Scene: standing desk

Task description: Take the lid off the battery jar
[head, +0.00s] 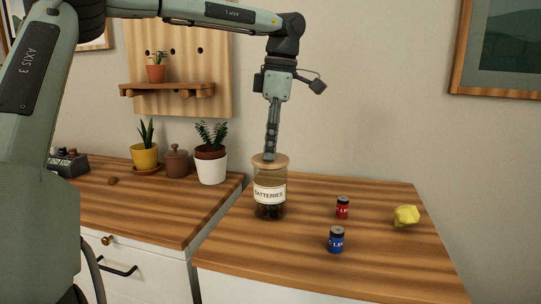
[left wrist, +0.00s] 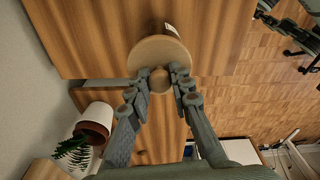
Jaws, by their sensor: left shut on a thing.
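The battery jar (head: 269,196) is clear glass with a white BATTERIES label and dark contents, standing upright near the left edge of the desk. Its round wooden lid (head: 281,161) sits on the jar's mouth, with no clear gap in the head view. My left gripper (head: 270,155) points straight down over the lid. In the left wrist view, the fingertips of the left gripper (left wrist: 160,73) are on either side of the lid's round knob (left wrist: 160,84), shut on it. The lid's disc (left wrist: 158,50) hides most of the jar there. My right gripper is not in view.
A red battery-like can (head: 342,208), a blue one (head: 336,240) and a crumpled yellow ball (head: 405,216) lie right of the jar. A white-potted plant (head: 211,166) stands close on the left cabinet. The desk's front middle is clear.

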